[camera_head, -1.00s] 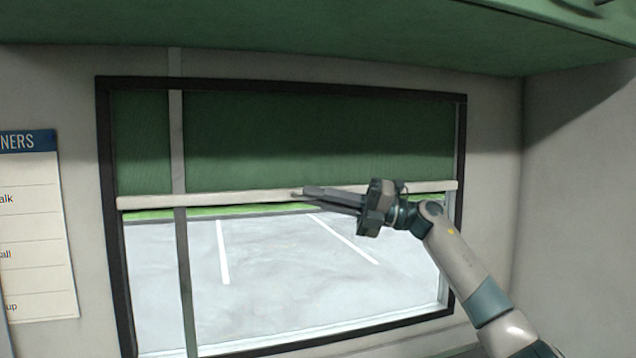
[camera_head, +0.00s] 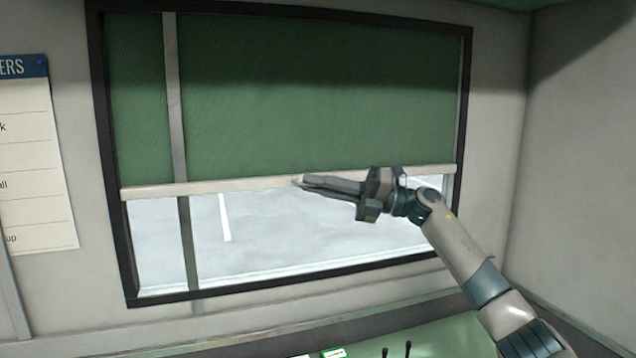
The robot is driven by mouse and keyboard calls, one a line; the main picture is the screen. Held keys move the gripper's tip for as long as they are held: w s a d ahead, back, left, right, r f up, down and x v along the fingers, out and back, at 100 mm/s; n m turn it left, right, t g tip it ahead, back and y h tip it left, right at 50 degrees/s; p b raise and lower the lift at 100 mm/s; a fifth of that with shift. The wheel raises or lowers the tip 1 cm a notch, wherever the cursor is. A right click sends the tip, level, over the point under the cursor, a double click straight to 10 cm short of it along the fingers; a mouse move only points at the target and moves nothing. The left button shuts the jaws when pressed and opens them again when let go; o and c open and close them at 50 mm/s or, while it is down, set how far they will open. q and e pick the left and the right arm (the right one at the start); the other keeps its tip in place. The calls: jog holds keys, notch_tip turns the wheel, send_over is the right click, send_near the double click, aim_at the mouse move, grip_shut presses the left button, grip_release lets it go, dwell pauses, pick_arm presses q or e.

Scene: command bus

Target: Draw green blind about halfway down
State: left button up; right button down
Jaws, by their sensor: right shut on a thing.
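The green blind (camera_head: 320,95) hangs in the dark-framed window and covers well over half of the opening, from the top down. Its pale bottom bar (camera_head: 225,186) runs across the window, a little higher at the right end. My right gripper (camera_head: 300,181) is shut on the bottom bar right of its middle, with the arm coming in from the lower right. The fingers hide a short piece of the bar. My left gripper is not in view.
The dark window frame (camera_head: 110,165) surrounds the blind, and a vertical grey post (camera_head: 173,100) stands at its left part. A paper chart (camera_head: 35,165) hangs on the left wall. Below is a green surface (camera_head: 430,335) with small dark levers.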

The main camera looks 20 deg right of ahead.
jog(key=c, duration=2.2)
grip_release()
